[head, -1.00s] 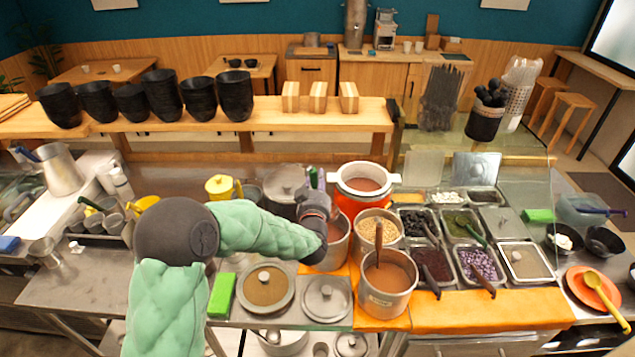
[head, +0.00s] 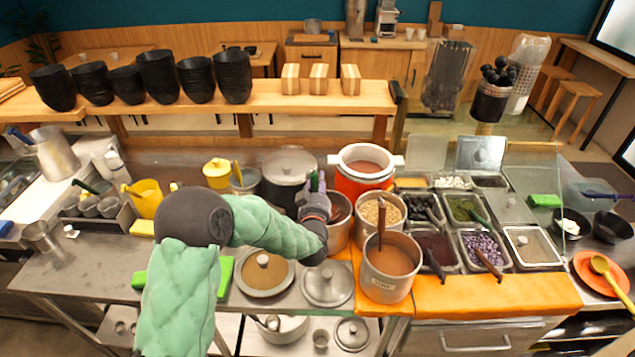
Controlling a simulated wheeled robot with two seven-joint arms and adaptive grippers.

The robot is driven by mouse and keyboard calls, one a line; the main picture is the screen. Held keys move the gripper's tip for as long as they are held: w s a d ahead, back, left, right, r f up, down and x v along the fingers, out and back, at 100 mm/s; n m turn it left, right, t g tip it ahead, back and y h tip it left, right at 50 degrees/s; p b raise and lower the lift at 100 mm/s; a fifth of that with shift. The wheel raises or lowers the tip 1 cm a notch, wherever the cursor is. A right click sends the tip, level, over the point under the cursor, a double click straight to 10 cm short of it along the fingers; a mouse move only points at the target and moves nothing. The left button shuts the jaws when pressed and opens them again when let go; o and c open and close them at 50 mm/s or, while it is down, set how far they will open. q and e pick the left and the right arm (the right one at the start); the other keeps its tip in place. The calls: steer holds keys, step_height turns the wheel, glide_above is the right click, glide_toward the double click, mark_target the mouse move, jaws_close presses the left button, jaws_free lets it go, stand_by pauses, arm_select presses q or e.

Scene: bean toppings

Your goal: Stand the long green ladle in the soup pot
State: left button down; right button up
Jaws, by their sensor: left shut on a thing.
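My left gripper (head: 314,192) is above the counter, between the grey lidded pot and the orange pot, mostly hidden behind my own wrist. It is shut on the long green ladle (head: 313,181), of which only a short green piece shows beside a purple handle (head: 322,181). The ladle's bowl is hidden. The orange pot with a white rim (head: 365,168) holds red-brown soup and stands just right of the gripper. A steel pot of brown liquid (head: 388,270) with a ladle in it stands nearer. I cannot tell which is the soup pot. My right gripper is out of view.
A steel pot (head: 340,226) is partly hidden behind my left wrist. A pot of grain (head: 379,212) and topping trays (head: 480,250) crowd the right. A lidded pot (head: 290,165) stands behind. Lids (head: 326,286) lie in front. Bare counter (head: 100,270) shows at left.

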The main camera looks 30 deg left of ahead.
arm_select(q)
step_height(320, 180, down, 8)
steer(key=b, duration=0.7)
steer(key=shift+s+f, duration=0.15)
steer(key=shift+s, duration=0.15)
steer(key=shift+s+a+f+b, duration=0.1)
steer(key=shift+s+f+b, duration=0.1)
steer(key=shift+s+b, duration=0.5)
steer(key=shift+s, duration=0.1)
steer(key=c, duration=0.7)
jaws_free()
